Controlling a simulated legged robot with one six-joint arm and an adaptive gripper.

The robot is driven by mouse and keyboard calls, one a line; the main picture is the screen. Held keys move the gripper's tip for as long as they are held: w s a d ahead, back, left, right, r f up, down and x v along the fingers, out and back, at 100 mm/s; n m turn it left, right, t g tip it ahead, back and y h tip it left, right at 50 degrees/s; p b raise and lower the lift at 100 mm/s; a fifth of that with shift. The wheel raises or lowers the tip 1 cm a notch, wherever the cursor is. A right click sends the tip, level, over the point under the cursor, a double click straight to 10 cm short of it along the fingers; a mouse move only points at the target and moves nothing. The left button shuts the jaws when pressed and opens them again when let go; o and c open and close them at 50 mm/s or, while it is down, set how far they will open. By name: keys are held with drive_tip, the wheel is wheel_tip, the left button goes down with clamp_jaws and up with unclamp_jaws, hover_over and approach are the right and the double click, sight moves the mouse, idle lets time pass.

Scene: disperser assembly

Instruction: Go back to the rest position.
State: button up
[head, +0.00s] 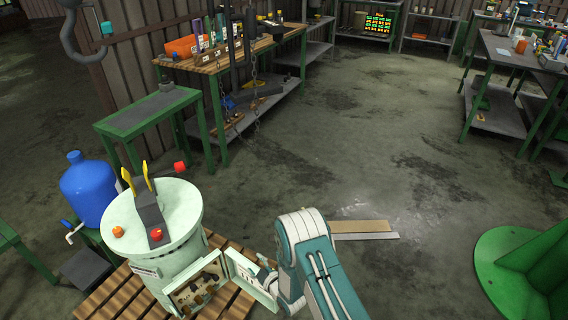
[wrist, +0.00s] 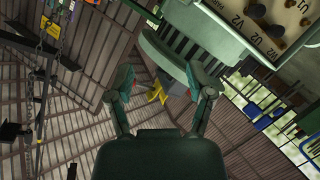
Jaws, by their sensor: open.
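The disperser (head: 178,222) is a pale green cylinder with a dark bar, yellow prongs and red and orange knobs on its lid. It stands on a wooden pallet (head: 105,290) at the lower left of the head view. Its terminal box (head: 198,283) is open, with the door (head: 250,277) swung out to the right. The box, lettered U2 and V2, shows in the wrist view (wrist: 258,28). My gripper (wrist: 160,80) is open, with nothing between its fingers. In the head view my arm comes down close to the door's right; the fingers are mostly hidden there.
A blue jug (head: 88,188) stands left of the disperser. A green side table (head: 150,112) and a workbench (head: 215,62) are behind. A flat board (head: 358,227) lies on the floor, with a green stand (head: 520,265) to the right. The middle floor is clear.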

drive_tip(key=w+d+r+m+h, duration=0.2)
drive_tip(key=d+r, duration=0.1)
drive_tip(key=r, duration=0.5)
drive_tip(key=w+d+r+m+h, duration=0.1)
drive_tip(key=w+d+r, duration=0.15)
drive_tip(key=r, duration=0.55)
drive_tip(key=w+d+r+m+h, duration=0.2)
drive_tip(key=d+r, duration=0.2)
drive_tip(key=r, duration=0.4)
drive_tip(key=s+d+r+m+g+h, duration=0.1)
drive_tip(key=s+d+r+m+h, duration=0.1)
drive_tip(key=s+d+r, duration=0.35)
drive_tip(key=s+d+r+m+g+h, duration=0.1)
drive_tip(key=s+d+r+m, duration=0.15)
drive_tip(key=r, duration=0.65)
drive_tip(key=s+d+r+m+g, duration=0.2)
drive_tip(key=s+d+r, duration=0.1)
drive_tip(key=s, duration=1.1)
drive_tip(key=s+d+r+m+g+h, duration=0.1)
drive_tip(key=s+d+r+m+g, duration=0.1)
drive_tip(key=s, duration=1.2)
wheel_tip(320, 180, up, 3)
drive_tip(key=shift+s+d+f+m+h, duration=0.2)
drive_tip(key=shift+d+m+h, duration=0.1)
drive_tip(key=shift+d+m, duration=0.6)
